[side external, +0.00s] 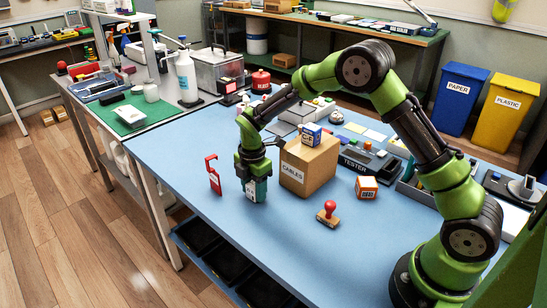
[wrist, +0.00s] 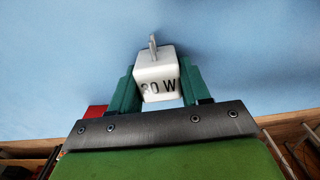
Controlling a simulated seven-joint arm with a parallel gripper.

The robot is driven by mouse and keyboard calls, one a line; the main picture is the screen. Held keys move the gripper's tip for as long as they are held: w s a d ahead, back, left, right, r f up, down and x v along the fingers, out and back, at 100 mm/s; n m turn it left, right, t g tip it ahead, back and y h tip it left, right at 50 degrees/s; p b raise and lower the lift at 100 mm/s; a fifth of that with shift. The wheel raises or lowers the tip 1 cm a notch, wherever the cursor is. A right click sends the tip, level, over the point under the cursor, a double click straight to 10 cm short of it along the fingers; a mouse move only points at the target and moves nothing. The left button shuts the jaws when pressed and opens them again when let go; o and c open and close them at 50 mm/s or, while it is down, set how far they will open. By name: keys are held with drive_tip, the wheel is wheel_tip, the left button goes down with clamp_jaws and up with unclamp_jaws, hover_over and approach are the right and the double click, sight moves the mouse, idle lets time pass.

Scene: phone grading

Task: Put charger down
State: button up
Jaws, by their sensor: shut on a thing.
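The charger (wrist: 157,72) is a small white block with metal prongs and dark lettering that looks like "80 W" or "30 W". In the wrist view it sits between the two green fingers of my gripper (wrist: 158,85), which is shut on it. In the side view my gripper (side external: 256,190) points down at the left part of the blue table (side external: 200,150), left of the cardboard box. Only a little white of the charger shows there between the fingers. Its bottom is at or just above the table top; I cannot tell whether it touches.
A red stand (side external: 213,175) is close left of my gripper. A red-handled stamp (side external: 328,213) and an orange box (side external: 366,188) lie further right. The table's front is clear.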

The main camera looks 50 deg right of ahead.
drive_tip(key=shift+f, duration=0.2)
drive_tip(key=o, duration=1.1)
